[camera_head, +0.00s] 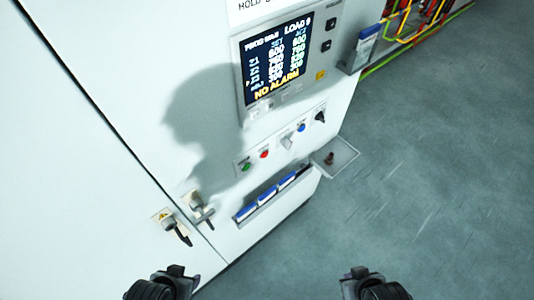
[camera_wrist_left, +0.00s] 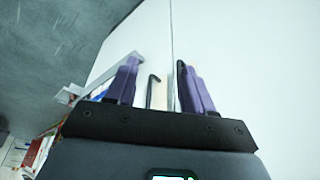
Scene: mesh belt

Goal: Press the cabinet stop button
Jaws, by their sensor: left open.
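The white cabinet (camera_head: 130,80) carries a control strip (camera_head: 281,140). On the strip are a green button (camera_head: 246,167), a red button (camera_head: 264,154), a pale switch (camera_head: 287,142), a blue button (camera_head: 302,127) and a black knob (camera_head: 320,117). No label on the buttons is readable. My left gripper (camera_wrist_left: 158,85) is open in the left wrist view, with two purple fingers apart and nothing held. In the head view its dark end (camera_head: 170,280) is at the bottom edge, well below the strip. My right gripper (camera_head: 372,284) is at the bottom right, its fingers not clear.
A display (camera_head: 277,62) reading "NO ALARM" is above the strip. Below are a pocket with blue-edged folders (camera_head: 267,198) and a small side tray (camera_head: 340,157). Door handles (camera_head: 203,213) protrude at lower left. Cables (camera_head: 420,20) are at upper right. The grey floor (camera_head: 440,150) is clear.

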